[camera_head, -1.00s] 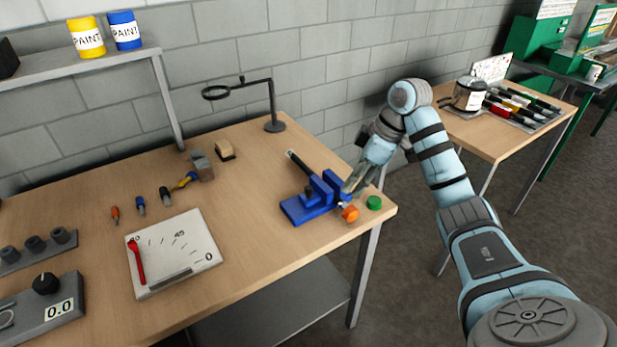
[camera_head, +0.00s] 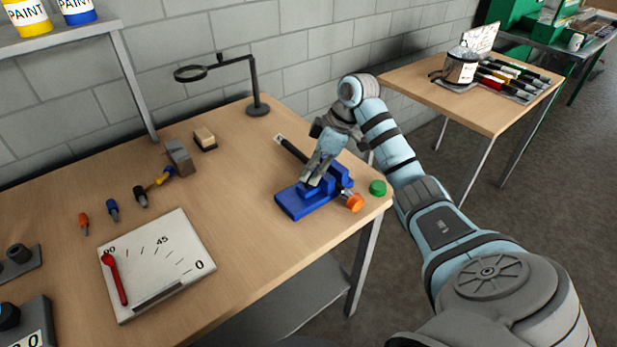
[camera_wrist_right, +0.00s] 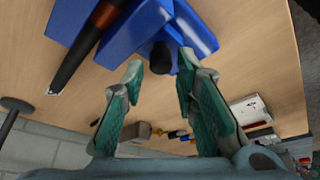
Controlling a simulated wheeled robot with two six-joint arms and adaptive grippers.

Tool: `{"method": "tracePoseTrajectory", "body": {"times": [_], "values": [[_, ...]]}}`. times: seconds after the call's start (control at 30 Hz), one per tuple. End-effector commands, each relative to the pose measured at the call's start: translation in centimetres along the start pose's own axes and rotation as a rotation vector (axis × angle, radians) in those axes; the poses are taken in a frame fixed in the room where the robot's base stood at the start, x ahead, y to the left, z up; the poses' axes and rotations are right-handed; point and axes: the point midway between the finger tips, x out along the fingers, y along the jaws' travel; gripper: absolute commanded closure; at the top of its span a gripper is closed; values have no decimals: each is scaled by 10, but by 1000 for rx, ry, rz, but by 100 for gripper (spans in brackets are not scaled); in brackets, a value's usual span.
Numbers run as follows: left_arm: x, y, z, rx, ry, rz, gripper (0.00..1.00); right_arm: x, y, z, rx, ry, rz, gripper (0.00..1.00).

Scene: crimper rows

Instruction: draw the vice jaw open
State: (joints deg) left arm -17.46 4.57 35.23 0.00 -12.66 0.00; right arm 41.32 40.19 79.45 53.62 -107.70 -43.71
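The blue vice (camera_head: 292,204) sits near the right end of the wooden table. An orange knob (camera_head: 355,203) is at its right end. In the wrist view the vice (camera_wrist_right: 130,25) fills the top, with a dark peg (camera_wrist_right: 160,58) beside its blue block. My right gripper (camera_head: 311,180) is over the vice from behind, hiding part of the jaw and peg. In the wrist view its green-padded fingers (camera_wrist_right: 158,76) are apart, with the peg in the gap between the tips. I cannot tell whether they touch it. My left gripper is out of view.
A black bar (camera_head: 291,149) sticks out behind the vice. A magnifier stand (camera_head: 258,109) stands at the back, a white dial board (camera_head: 190,240) at the left. Bare tabletop lies left of the vice.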

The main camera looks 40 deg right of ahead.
Motion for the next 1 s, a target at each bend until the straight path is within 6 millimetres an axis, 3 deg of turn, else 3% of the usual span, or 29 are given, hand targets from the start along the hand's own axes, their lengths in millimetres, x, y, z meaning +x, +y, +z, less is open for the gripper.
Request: {"method": "tracePoseTrajectory", "body": {"times": [0.13,0.37,0.57,0.8,0.87,1.0], "values": [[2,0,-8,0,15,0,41,18,0,-1,-1,0,-1,73],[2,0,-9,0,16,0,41,21,0,-2,-2,0,0,73],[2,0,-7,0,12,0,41,21,0,-2,-3,0,-1,100],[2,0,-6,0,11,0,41,21,-1,-2,-3,0,-2,100],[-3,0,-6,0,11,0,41,20,-2,-4,-4,0,-2,100],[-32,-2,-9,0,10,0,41,19,-16,-19,-5,-1,-8,100]]}}
